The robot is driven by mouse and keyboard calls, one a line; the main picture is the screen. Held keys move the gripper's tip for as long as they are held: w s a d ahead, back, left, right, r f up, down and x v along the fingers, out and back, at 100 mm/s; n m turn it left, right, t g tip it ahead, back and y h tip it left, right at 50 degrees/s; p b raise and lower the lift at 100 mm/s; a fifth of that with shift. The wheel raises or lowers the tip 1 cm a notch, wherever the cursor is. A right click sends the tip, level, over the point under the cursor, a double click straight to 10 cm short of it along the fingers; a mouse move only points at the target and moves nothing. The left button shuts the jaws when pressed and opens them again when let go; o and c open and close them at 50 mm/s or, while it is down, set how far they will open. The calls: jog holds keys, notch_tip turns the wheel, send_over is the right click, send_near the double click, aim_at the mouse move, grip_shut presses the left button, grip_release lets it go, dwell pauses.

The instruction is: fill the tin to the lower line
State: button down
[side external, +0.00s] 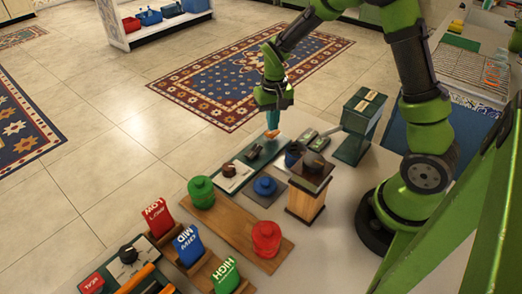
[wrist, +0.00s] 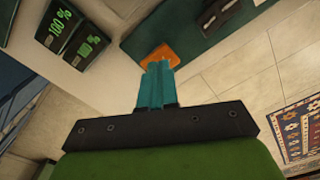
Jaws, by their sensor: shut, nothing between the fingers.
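My gripper (side external: 272,119) points down at the far end of the work table, its teal fingers together and empty. In the wrist view the shut fingers (wrist: 158,75) reach to an orange piece (wrist: 160,54) by a dark green board; whether they touch it is unclear. I cannot tell which object is the tin, and no fill line is readable. Two dark displays with green digits, one reading 100% (wrist: 58,29), the other partly unclear (wrist: 88,45), are left of the fingers.
Red LOW (side external: 157,217), blue MID (side external: 188,245) and green HIGH (side external: 225,273) blocks stand in front. A wooden box with a dark top (side external: 307,193) and a tall green box (side external: 359,125) stand near my arm.

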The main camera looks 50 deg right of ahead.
jog(key=shift+f, duration=0.95)
dwell(1.2)
dwell(3.1)
jog(key=shift+r, duration=2.5)
